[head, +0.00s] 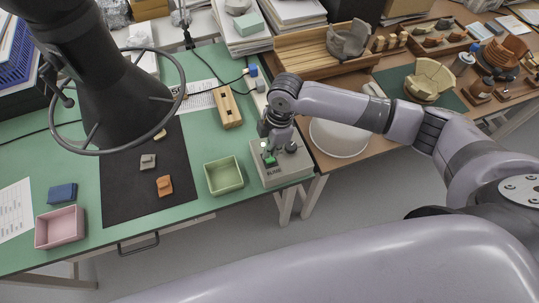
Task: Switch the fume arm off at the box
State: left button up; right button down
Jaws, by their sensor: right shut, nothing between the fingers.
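The fume arm (120,95) is a large black hood with a wire ring round its mouth, hanging over the green table at the upper left. The box (285,175) is a small grey control box at the table's front right corner, with a green switch part (269,160) and a dark knob (292,147) on top. My right gripper (267,151) points down over the box top, shut and empty, right at the green part. Whether it touches is hard to tell, and the gripper partly hides the box top. My left gripper is not in view.
A green tray (238,185) stands just left of the box. A wooden block (227,108) and a wooden rack (300,58) lie behind. Sherds (164,185) lie on a black mat (118,195); a pink tray (75,214) is at the left. A white round bin (338,148) is right of the box.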

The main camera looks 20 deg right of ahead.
aim_at(270, 159)
jog(key=shift+f+b, duration=0.6)
jog(key=shift+f, duration=0.75)
dwell(0.6)
jog(key=shift+r, duration=0.1)
notch_tip(270, 159, up, 7)
jog(key=p, duration=0.7)
jog(key=shift+p, duration=0.4)
